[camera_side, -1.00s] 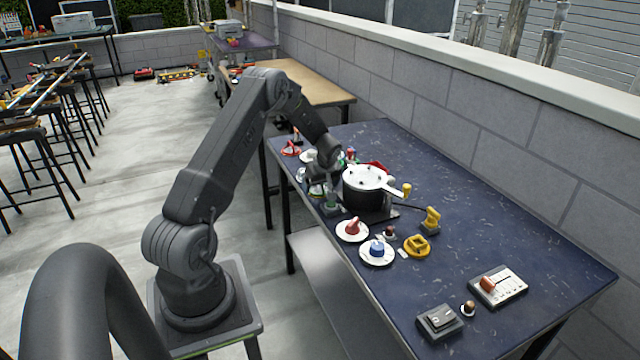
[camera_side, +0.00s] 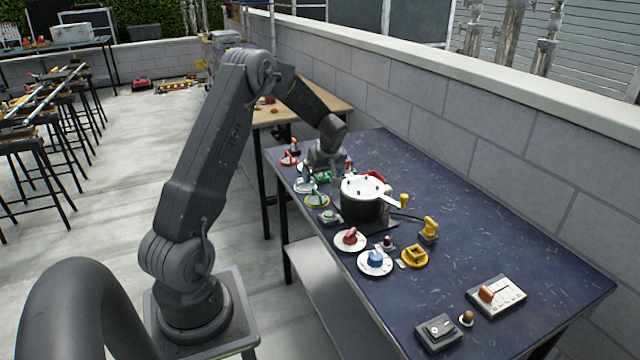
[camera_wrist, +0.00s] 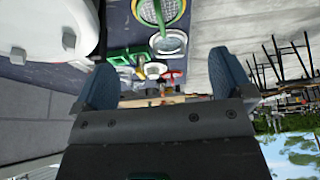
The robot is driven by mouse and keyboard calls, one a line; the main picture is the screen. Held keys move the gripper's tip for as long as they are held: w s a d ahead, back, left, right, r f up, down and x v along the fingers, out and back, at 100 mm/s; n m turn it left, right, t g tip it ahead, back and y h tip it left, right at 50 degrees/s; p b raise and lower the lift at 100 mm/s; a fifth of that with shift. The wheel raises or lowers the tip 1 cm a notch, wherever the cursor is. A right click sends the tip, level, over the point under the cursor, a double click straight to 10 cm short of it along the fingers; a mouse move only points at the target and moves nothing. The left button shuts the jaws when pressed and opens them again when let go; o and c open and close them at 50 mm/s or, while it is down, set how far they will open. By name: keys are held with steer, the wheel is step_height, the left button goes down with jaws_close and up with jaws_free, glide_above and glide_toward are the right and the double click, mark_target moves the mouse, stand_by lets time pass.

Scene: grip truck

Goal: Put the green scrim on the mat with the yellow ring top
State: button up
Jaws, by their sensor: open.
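A mat with a yellow ring top (camera_side: 317,206) lies near the table's left edge, left of the pot. A green piece that looks like the green scrim (camera_side: 317,195) is on it. At the top of the wrist view, a round mesh with a green rim (camera_wrist: 160,8), partly cut off, appears to be this scrim; some yellow shows beside it. My gripper (camera_side: 328,176) is above the table behind the mat, apart from it. In the wrist view its blue fingers (camera_wrist: 165,64) are wide apart with nothing held between them.
A white-lidded pot (camera_side: 362,205) stands right of the mat. A green-button box (camera_side: 330,216) and plates with a red piece (camera_side: 350,241) and a blue piece (camera_side: 376,262) are nearer. More plates and small items lie behind.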

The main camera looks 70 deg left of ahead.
steer(key=s+d+r+m+t+h, duration=0.15)
steer(key=d+r+m, duration=0.25)
steer(key=d+r, duration=0.5)
steer(key=s+d+r+m+t+y, duration=0.15)
steer(key=d+r+m, duration=0.25)
steer(key=d+r, duration=0.55)
steer(key=s+d+m+t+h, duration=0.2)
steer(key=s+d+m+h, duration=0.2)
steer(key=s+d+m, duration=0.6)
steer(key=s+d, duration=0.6)
steer(key=d, duration=0.3)
steer(key=shift+s+d+r+t+h, duration=0.3)
steer(key=shift+s+r, duration=0.05)
